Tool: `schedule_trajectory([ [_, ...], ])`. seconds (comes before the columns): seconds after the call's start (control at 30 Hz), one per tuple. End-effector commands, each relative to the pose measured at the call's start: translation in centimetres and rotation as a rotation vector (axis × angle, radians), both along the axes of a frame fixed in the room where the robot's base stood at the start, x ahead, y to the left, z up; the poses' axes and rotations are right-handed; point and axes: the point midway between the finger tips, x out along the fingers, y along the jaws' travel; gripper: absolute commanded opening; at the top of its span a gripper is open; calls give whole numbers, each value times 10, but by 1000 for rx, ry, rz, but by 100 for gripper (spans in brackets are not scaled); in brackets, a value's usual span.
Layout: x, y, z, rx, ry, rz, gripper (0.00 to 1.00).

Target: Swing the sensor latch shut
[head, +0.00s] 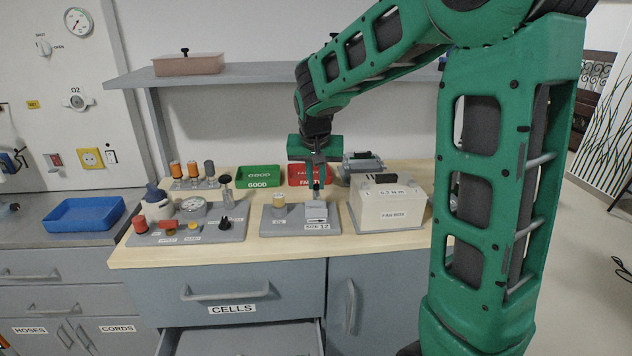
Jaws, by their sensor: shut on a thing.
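A grey mount (268,226) sits on the wooden counter. On its right side is a small pale block (316,211) with a label at its front, which looks like the sensor housing. My gripper (316,186) reaches straight down from above onto the top of this block. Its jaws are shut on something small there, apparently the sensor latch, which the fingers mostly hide. I cannot tell the latch's angle.
A grey fixture board (190,236) with a gauge and knobs lies left. Green GOOD (258,177) and red FAULTY (300,180) trays are behind. A drawer (240,342) below the CELLS drawer is open.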

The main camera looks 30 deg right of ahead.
Motion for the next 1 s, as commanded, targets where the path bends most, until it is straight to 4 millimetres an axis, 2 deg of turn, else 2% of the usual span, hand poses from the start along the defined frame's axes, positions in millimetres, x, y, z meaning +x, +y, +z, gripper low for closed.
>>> schedule_trajectory([
  [0.33, 2, 6, 0, 2, 1, -133, 0],
  [0.87, 3, 8, 0, 2, 1, -155, 0],
  [0.9, 3, 8, 0, 2, 1, -155, 16],
  [0.97, 3, 8, 0, 2, 1, -155, 30],
  [1.0, 3, 8, 0, 2, 1, -155, 32],
])
